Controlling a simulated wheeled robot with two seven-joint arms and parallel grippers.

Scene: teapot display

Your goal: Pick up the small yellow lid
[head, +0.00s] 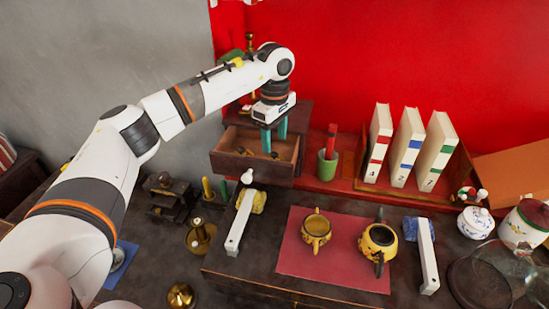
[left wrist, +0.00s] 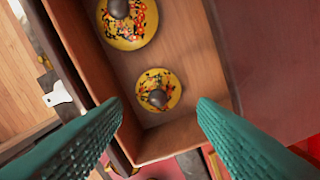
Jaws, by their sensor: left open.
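The small yellow lid (left wrist: 170,103), patterned with a dark round knob, lies in the open wooden drawer (left wrist: 180,138) in the left wrist view. A larger yellow lid (left wrist: 148,35) of the same style lies farther along the drawer, apart from it. My left gripper (left wrist: 160,101) has teal fingers spread on either side of the small lid's position in the picture, holding nothing. In the head view my left gripper (head: 274,146) points down over the drawer (head: 250,172). The lids are small and dark there. The right gripper is not in view.
A yellow teapot (head: 378,240) and a yellow pot (head: 316,230) stand on a red mat (head: 340,272). The drawer walls closely surround the lids.

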